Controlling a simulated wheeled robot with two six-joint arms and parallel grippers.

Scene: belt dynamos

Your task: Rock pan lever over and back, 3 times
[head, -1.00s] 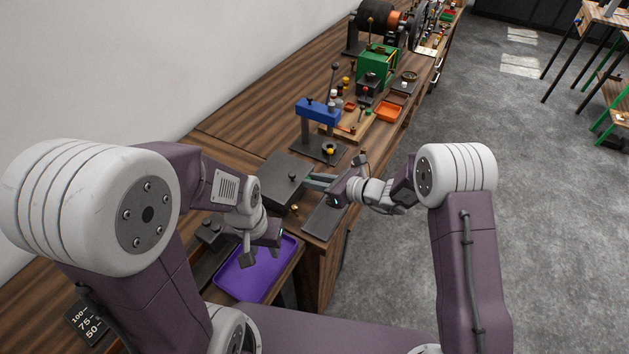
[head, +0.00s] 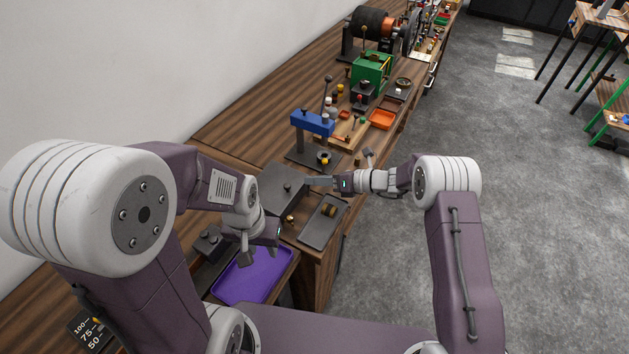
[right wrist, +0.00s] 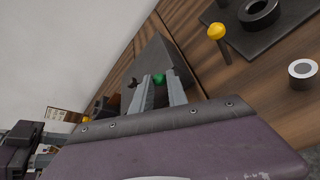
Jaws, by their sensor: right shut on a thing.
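A dark grey box with a flat slanted top (head: 272,182) stands on the bench. It also shows in the right wrist view (right wrist: 158,52). My right gripper (head: 312,181) is at its right side. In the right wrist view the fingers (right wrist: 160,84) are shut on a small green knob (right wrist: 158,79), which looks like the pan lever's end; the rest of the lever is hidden. A small black knob (right wrist: 132,82) is just left of the fingers. My left gripper (head: 252,246) hangs above the purple tray, apart from the box; its jaw gap is unclear.
The purple tray (head: 262,281) lies below my left gripper. A dark tray (head: 315,233) with brass-coloured pieces is right of the box. A blue-topped press (head: 313,124) stands behind. Open floor lies to the right.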

